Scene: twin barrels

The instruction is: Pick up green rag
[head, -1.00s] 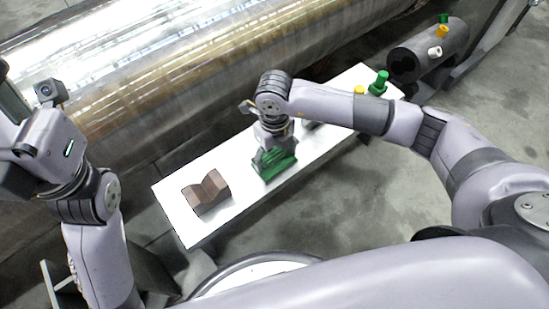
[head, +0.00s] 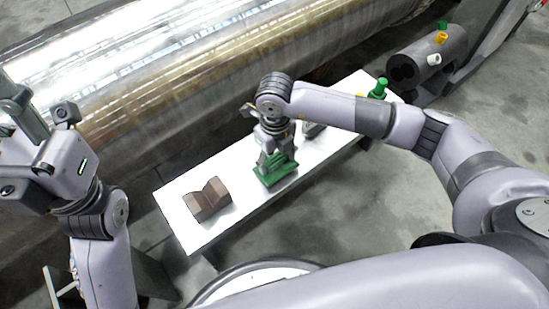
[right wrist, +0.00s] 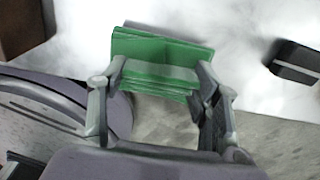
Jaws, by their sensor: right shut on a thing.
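The green rag (head: 273,170) is a folded stack on the white bench, right of the brown notched block. My right gripper (head: 272,157) points down at it from above. In the right wrist view the rag (right wrist: 160,58) lies between the two fingers of the right gripper (right wrist: 162,85), which are shut on it. I cannot tell whether the rag is lifted off the bench. My left gripper (head: 18,100) is at the left edge, away from the bench; its fingers are partly cut off, so its opening is unclear.
The white bench (head: 235,222) holds the brown notched block (head: 207,200) on its left part and a green object (head: 379,88) at its far right end. A large metal cylinder (head: 190,90) lies behind the bench.

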